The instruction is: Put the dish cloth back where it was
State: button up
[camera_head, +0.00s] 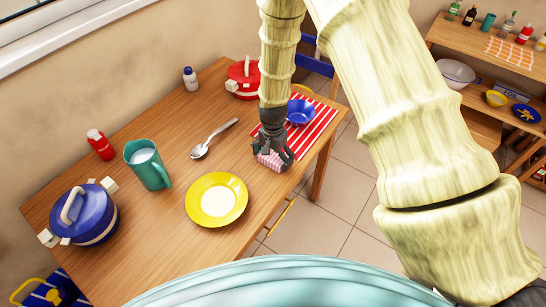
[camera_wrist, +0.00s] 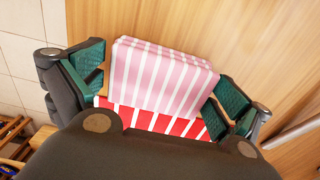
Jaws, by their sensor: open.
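The dish cloth (camera_head: 268,161) is a folded pink-and-white striped bundle near the table's front edge. In the wrist view the dish cloth (camera_wrist: 163,76) sits between my spread fingers. My gripper (camera_head: 275,153) points down over the cloth; its dark fingers partly hide it in the head view. In the wrist view my gripper (camera_wrist: 160,88) is open, with green-padded fingers on both sides of the cloth. I cannot tell whether either pad touches it. A red-and-white striped mat (camera_head: 321,119) lies beside the cloth; its stripes (camera_wrist: 180,125) also show below it.
A blue bowl (camera_head: 300,112) stands on the mat. A spoon (camera_head: 212,140), yellow plate (camera_head: 216,200), teal jug (camera_head: 147,165) and blue pot (camera_head: 86,215) stand to the left. A red pot (camera_head: 243,77) is behind. Shelves (camera_head: 465,38) stand at the right.

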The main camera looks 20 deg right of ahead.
aim_at(273, 156)
notch_tip(273, 156, up, 12)
jog(key=b, duration=0.3)
jog(key=shift+r, duration=0.15)
dwell(0.5)
